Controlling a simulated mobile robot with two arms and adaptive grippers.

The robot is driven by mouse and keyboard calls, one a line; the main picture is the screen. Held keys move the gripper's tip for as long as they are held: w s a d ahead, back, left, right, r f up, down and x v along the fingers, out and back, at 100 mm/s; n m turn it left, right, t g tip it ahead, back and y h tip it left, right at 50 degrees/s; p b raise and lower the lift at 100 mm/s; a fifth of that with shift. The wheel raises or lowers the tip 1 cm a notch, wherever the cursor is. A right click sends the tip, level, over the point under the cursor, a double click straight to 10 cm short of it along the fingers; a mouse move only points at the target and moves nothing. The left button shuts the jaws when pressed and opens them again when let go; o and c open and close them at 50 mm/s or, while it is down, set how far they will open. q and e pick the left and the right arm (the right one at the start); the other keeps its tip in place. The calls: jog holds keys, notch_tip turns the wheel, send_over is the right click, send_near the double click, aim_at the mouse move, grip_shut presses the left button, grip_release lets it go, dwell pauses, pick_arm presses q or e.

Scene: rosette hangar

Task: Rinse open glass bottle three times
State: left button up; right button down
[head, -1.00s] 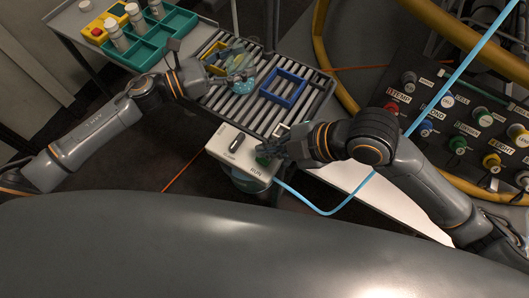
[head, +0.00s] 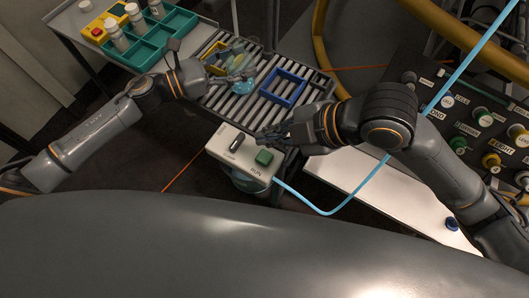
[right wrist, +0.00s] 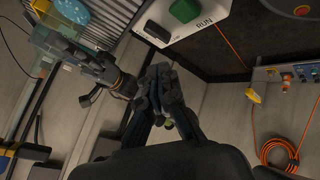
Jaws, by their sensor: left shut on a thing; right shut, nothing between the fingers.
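A clear, bluish glass bottle (head: 241,86) is over the slatted rack in the head view. My left gripper (head: 247,73) is shut on it, and the fingers hide part of it. The bottle's tilt and any liquid inside are hard to make out. A pale box (head: 222,153) with a dark switch (head: 236,143) and a green RUN button (head: 264,157) stands at the near end of the rack. The button also shows in the right wrist view (right wrist: 185,10).
Blue (head: 272,98) and yellow (head: 207,68) frames sit on the slatted rack (head: 246,112). A teal tray (head: 146,60) with white bottles is at the upper left. A light-blue hose (head: 313,207) loops from the box. A labelled knob panel (head: 470,110) is at the right.

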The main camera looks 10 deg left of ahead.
notch_tip(320, 180, up, 5)
jog(key=shift+r, duration=0.2)
dwell(0.3)
pick_arm(q)
jog(key=shift+s+a+f, duration=0.1)
jog(key=shift+s+a, duration=0.1)
jog(key=shift+s, duration=0.4)
jog(key=shift+s+a+b, duration=0.15)
jog(key=shift+s+a, duration=0.1)
jog(key=shift+s, duration=0.5)
jog(key=shift+s+a+b, duration=0.15)
jog(key=shift+s+a, duration=0.15)
jog(key=shift+s, duration=0.4)
jog(key=shift+s+a+b, duration=0.15)
jog(key=shift+s+a, duration=0.1)
jog(key=shift+s, duration=0.5)
jog(key=shift+s+a, duration=0.3)
jog(key=shift+s, duration=0.45)
jog(key=shift+s+a, duration=0.25)
jog(key=shift+s, duration=0.45)
pick_arm(e)
jog(key=shift+f, duration=0.5)
jog(key=shift+a, duration=0.1)
